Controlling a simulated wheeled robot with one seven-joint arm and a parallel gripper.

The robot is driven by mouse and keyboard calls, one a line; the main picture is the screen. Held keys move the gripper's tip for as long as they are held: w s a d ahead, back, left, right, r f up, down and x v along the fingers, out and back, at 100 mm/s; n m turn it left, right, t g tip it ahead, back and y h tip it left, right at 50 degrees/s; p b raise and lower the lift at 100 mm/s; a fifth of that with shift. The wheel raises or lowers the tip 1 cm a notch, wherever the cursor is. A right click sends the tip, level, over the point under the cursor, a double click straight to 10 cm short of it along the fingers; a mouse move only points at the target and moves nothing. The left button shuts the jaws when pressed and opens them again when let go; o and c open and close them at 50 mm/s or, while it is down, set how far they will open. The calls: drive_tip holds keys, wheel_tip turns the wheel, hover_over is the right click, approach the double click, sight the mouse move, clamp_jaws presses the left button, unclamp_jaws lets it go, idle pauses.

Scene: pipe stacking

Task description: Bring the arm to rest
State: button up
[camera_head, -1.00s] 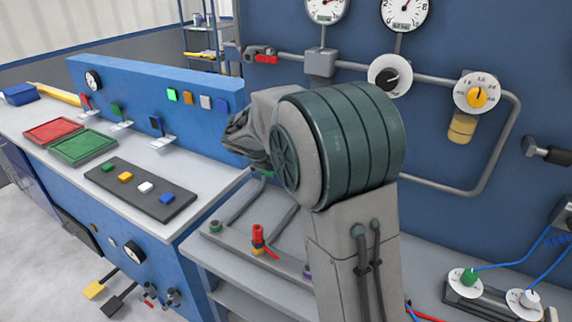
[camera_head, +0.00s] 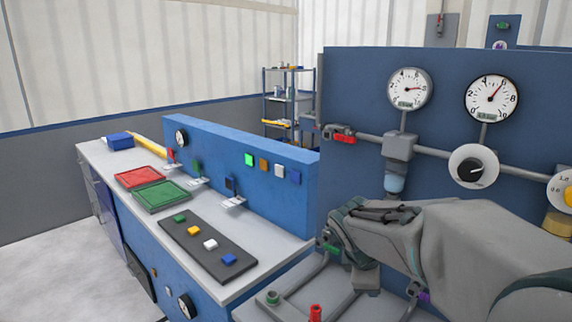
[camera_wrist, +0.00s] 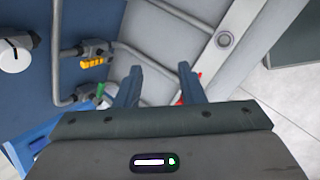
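My arm (camera_head: 440,245) reaches in from the lower right in the head view, bent, with its wrist end in front of the blue gauge panel and above the grey pipe bench. The fingers cannot be made out there. In the wrist view my gripper (camera_wrist: 160,78) has its two blue-grey fingers apart. Nothing is held between them; pipes and the grey bench show behind the gap.
The blue panel (camera_head: 350,110) carries gauges and a pipe with a red-handled valve (camera_head: 342,137). At left a workbench holds a red tray (camera_head: 138,178), a green tray (camera_head: 160,197) and a dark strip with coloured blocks. Grey floor lies at far left.

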drive_tip(key=s+a+f+m+y, duration=0.1)
drive_tip(key=s+a+m+y, duration=0.1)
drive_tip(key=s+m, duration=0.5)
drive_tip(key=s+a+f+m+y, duration=0.1)
drive_tip(key=s+m+y, duration=0.1)
drive_tip(key=s+m, duration=0.5)
drive_tip(key=s, duration=0.3)
drive_tip(key=shift+a+f+m+g, duration=0.35)
drive_tip(key=shift+f+m+g, duration=0.05)
drive_tip(key=shift+s, duration=0.1)
